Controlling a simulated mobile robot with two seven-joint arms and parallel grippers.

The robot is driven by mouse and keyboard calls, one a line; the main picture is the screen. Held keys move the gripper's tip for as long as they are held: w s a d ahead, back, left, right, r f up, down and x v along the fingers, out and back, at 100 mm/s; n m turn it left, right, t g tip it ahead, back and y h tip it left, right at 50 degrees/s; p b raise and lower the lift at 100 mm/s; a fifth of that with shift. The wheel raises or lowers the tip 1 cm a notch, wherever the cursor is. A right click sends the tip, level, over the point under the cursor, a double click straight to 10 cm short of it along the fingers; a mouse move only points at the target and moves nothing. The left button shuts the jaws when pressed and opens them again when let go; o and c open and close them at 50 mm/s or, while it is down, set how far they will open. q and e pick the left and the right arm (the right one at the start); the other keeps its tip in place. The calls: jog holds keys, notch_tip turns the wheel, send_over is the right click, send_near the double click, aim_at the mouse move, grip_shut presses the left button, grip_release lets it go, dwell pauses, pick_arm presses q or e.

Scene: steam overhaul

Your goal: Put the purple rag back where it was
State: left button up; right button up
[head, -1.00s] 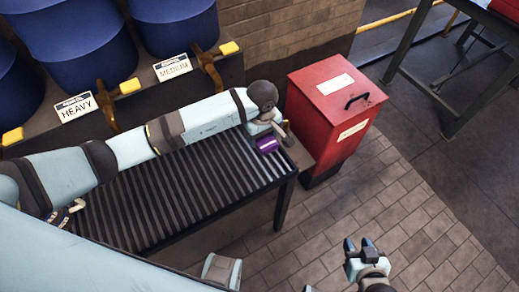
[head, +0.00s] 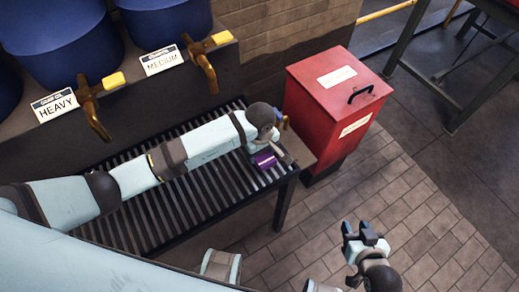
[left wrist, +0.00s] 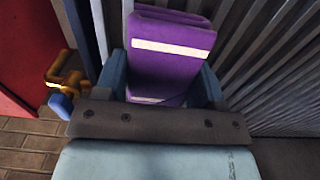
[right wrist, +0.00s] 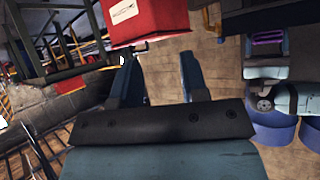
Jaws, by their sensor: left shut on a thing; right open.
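The purple rag (head: 264,161) has white stripes and shows close up in the left wrist view (left wrist: 170,60). My left gripper (left wrist: 163,84) is shut on it, with a finger on each side. In the head view, the left gripper (head: 261,153) is over the right end of the dark slatted rack (head: 215,202), partly hidden by its own wrist. I cannot tell whether the rag touches the slats. My right gripper (head: 366,238) is open and empty above the brick floor; its spread fingers show in the right wrist view (right wrist: 158,80).
A red lidded bin (head: 331,118) stands just right of the rack's end. A small brass tap (left wrist: 66,72) is beside the left gripper. Blue drums (head: 165,17) with brass taps and HEAVY and MEDIUM labels stand behind the rack.

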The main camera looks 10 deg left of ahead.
pick_arm(q)
jog(key=shift+f, duration=0.25)
jog(key=o, duration=0.7)
jog(key=shift+o, duration=1)
pick_arm(e)
jog(key=shift+s+f, duration=0.3)
jog(key=shift+f, duration=0.25)
pick_arm(q)
jog(key=shift+r, duration=0.15)
